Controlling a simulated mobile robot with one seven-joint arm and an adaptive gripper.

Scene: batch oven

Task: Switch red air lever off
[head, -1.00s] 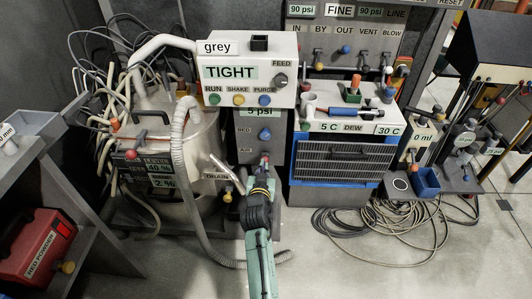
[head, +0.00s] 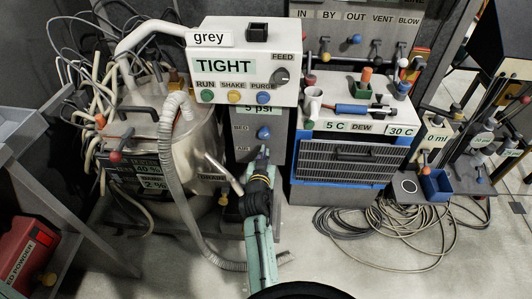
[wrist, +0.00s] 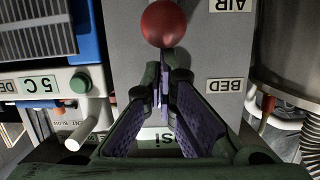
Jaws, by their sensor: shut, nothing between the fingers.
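The red air lever shows in the wrist view as a round red knob (wrist: 164,23) on the grey panel, beside an upside-down AIR label (wrist: 230,5). My gripper (wrist: 165,78) is shut and empty, its fingertips together just short of the red knob. I cannot tell whether they touch it. In the head view my gripper (head: 262,160) is at the front of the grey column (head: 243,174), near the AIR label, and hides the red knob. The lever's stem is hidden.
A blue knob (head: 264,133) by the BED label sits just above my gripper. A white hose (head: 167,150) and metal drain pipe (head: 222,172) are to the left. A blue-framed grille box (head: 350,158) stands to the right. Coiled cables (head: 385,235) lie on the floor.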

